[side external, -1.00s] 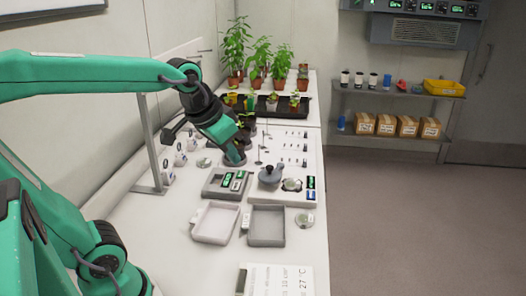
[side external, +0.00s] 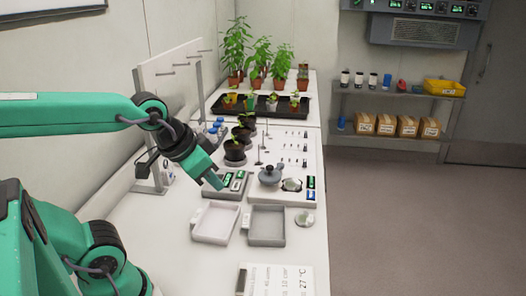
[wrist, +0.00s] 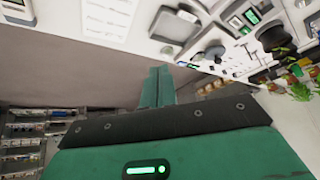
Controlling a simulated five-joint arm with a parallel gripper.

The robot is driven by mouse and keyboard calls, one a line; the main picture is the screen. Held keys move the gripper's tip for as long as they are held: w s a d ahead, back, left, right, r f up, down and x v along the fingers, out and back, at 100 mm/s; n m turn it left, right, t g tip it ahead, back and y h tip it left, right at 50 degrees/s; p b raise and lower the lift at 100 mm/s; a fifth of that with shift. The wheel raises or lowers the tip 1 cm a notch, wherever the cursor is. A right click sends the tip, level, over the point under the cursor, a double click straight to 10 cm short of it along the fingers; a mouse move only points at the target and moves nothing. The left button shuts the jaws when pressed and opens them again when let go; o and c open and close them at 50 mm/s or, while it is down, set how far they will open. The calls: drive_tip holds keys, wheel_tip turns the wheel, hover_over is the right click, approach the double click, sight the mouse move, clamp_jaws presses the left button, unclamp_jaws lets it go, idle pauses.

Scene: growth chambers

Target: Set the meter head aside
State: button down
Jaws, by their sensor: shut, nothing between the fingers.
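I cannot tell for sure which piece is the meter head. A grey rounded piece with a knob on top (side external: 270,175) sits on a white board (side external: 262,196), beside a small silvery disc (side external: 292,185). A grey holder (side external: 214,190) with small green-lit displays (side external: 237,180) lies to its left. My gripper (side external: 217,184) is shut and empty, its tip pointing down at the left part of that holder; touching or just above it, I cannot tell. In the wrist view its green fingers (wrist: 156,86) are together with nothing between them.
A pale tray (side external: 196,232) and a grey tray (side external: 248,238) lie nearer on the bench. Dark plant pots (side external: 234,158) stand behind the holder. A hook rack (side external: 164,72) stands at left. A printed card (side external: 278,284) lies in front. The bench's right edge is open.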

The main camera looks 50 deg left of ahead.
drive_tip(key=w+a+f+m+t+y, duration=0.1)
drive_tip(key=w+a+f+m+t, duration=0.2)
drive_tip(key=w, duration=0.4)
drive_tip(key=w+a+f+m+t, duration=0.1)
drive_tip(key=w+f+m+t, duration=0.2)
drive_tip(key=w, duration=0.4)
drive_tip(key=w+a+f+m+t+y, duration=0.1)
drive_tip(key=w+a+f+m+t, duration=0.15)
drive_tip(key=w+f, duration=0.4)
drive_tip(key=m+t+y, duration=0.2)
drive_tip(key=m+t, duration=0.2)
drive_tip(key=m, duration=0.1)
approach(272, 180)
drive_tip(key=shift+g, duration=0.25)
drive_tip(key=shift+w+d+r, duration=0.35)
drive_tip(key=shift+d+r, duration=0.2)
drive_tip(key=shift+r, duration=0.1)
drive_tip(key=shift+w+d+r, duration=0.4)
drive_tip(key=shift+d+r, duration=0.2)
drive_tip(key=shift+r, duration=0.1)
drive_tip(key=shift+w+d+r, duration=0.35)
drive_tip(key=shift+d+r, duration=0.2)
drive_tip(key=shift+r, duration=0.1)
drive_tip(key=shift+w, duration=0.2)
